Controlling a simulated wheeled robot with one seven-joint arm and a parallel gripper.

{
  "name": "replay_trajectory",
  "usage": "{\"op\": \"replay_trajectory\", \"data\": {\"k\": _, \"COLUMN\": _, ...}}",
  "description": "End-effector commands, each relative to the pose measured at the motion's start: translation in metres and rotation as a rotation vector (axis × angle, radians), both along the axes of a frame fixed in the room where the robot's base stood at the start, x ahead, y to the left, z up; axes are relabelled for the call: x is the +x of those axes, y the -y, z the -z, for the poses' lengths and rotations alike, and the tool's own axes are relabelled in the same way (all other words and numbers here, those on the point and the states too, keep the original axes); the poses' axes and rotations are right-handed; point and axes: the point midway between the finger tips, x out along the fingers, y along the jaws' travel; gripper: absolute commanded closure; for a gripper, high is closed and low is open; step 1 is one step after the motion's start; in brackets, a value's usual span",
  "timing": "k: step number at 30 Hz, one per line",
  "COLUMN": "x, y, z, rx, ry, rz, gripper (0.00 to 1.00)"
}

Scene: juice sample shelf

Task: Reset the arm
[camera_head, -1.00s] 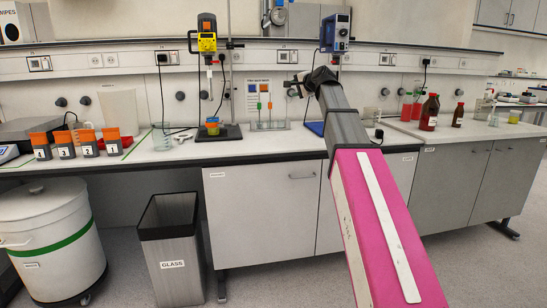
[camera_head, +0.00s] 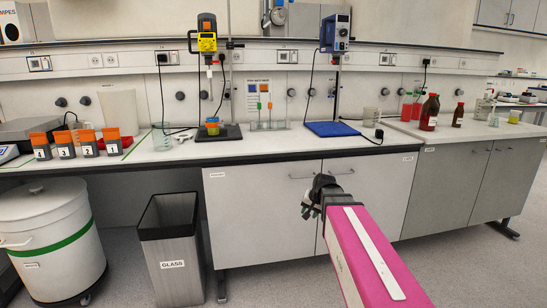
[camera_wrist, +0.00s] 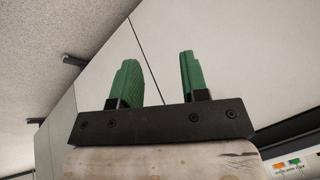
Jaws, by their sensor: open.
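My gripper (camera_head: 309,208) shows in the head view at the end of my pink arm, below the front edge of the lab bench (camera_head: 270,151) and in front of the white cabinet doors (camera_head: 262,212). In the wrist view my gripper (camera_wrist: 158,80) has two green fingers standing apart. Nothing is between them. The gripper is open and empty, with cabinet fronts behind it.
A black-rimmed GLASS bin (camera_head: 172,265) and a white drum (camera_head: 45,240) stand on the floor at the left. Numbered orange-topped boxes (camera_head: 88,148), a yellow stirrer (camera_head: 207,42) and a blue stirrer (camera_head: 334,34) are on the bench. The floor at the right is clear.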

Motion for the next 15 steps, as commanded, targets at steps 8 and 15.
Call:
{"op": "replay_trajectory", "data": {"k": 8, "x": -0.096, "y": 0.022, "z": 0.091, "rx": -0.164, "ry": -0.183, "rz": -0.153, "gripper": 0.59}}
{"op": "replay_trajectory", "data": {"k": 15, "x": -0.157, "y": 0.036, "z": 0.135, "rx": -0.257, "ry": -0.306, "rz": -0.263, "gripper": 0.59}}
